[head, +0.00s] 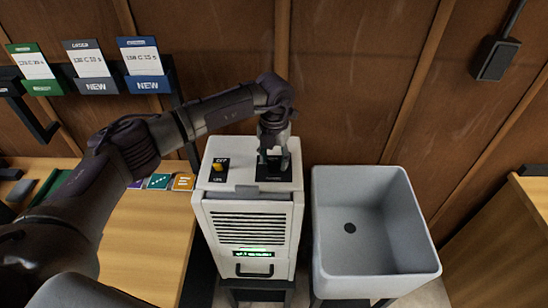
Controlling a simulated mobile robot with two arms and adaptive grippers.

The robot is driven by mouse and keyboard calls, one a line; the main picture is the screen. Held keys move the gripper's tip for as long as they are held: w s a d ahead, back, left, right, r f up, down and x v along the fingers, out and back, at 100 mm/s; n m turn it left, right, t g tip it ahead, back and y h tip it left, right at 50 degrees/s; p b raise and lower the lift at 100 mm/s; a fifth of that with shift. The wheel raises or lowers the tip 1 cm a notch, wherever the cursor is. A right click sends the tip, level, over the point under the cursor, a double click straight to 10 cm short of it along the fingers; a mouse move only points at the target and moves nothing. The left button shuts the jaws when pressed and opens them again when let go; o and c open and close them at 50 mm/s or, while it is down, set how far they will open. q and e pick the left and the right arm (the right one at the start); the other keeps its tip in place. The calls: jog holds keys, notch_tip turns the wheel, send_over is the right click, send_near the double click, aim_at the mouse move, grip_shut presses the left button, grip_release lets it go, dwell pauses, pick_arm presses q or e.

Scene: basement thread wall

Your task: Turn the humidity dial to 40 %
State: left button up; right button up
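A white dehumidifier (248,213) stands in the middle of the head view, with a slatted front and a small lit green display (253,251) too small to read. On its top left is a black plate with a yellow switch (217,165). On its top right is another black panel (273,176), where the humidity dial appears to be. My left gripper (273,160) points down over this panel, with its fingertips at or just above it. The gripper hides the dial, so I cannot tell its setting or whether the fingers hold it. My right gripper is not in view.
A grey sink basin (320,240) stands close to the dehumidifier's right. A wooden bench (150,245) lies to the left, with small colored cards. Colored packets (145,65) hang on the wooden wall. A black box (495,58) is at upper right.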

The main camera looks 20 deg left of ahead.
pick_arm(q)
jog(key=c, duration=0.6)
jog(key=shift+f+m+b, duration=0.15)
jog(key=shift+m+b, duration=0.55)
jog(key=shift+b, duration=0.25)
jog(key=shift+c, duration=0.2)
jog(key=m+b, duration=0.8)
jog(key=m, duration=0.1)
jog(key=shift+m+b, duration=0.3)
jog(key=shift+b, duration=0.05)
jog(key=m+b, duration=0.1)
jog(key=m, duration=0.1)
jog(key=shift+m, duration=0.4)
jog(key=m+b, duration=0.2)
jog(key=m, duration=0.1)
jog(key=shift+m, duration=0.3)
jog(key=m, duration=0.3)
jog(key=shift+r+b, duration=0.2)
jog(key=shift+b, duration=0.2)
jog(key=shift+m, duration=1.7)
